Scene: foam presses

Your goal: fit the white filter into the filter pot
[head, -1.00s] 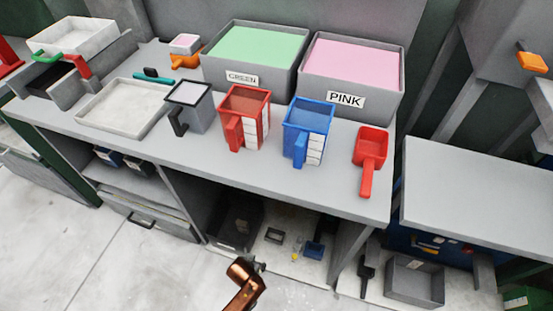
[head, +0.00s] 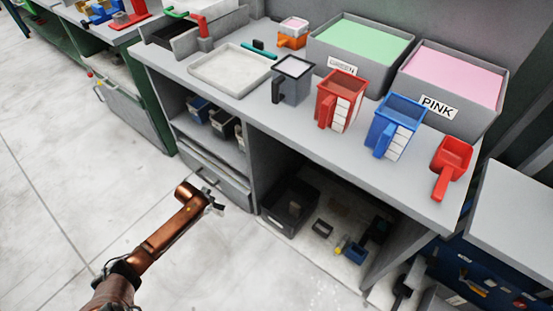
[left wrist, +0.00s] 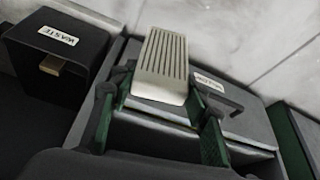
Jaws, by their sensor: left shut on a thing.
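In the left wrist view my left gripper (left wrist: 160,125) has its green-padded fingers on both sides of a pale, ribbed block (left wrist: 162,68), which looks like the white filter. In the head view the copper arm from the lower left ends in my left gripper (head: 216,199), over the floor in front of the bench. What it holds is too small to make out there. I cannot tell for sure which vessel is the filter pot. A dark grey jug (head: 291,88) with a pale top stands on the bench. My right gripper is not in view.
The bench holds a pale tray (head: 232,87), a red jug (head: 340,100), a blue jug (head: 394,125), a red scoop (head: 450,160) and green (head: 361,38) and pink (head: 455,72) foam bins. The wrist view shows a dark bin labelled WASTE (left wrist: 75,75). The floor in front is clear.

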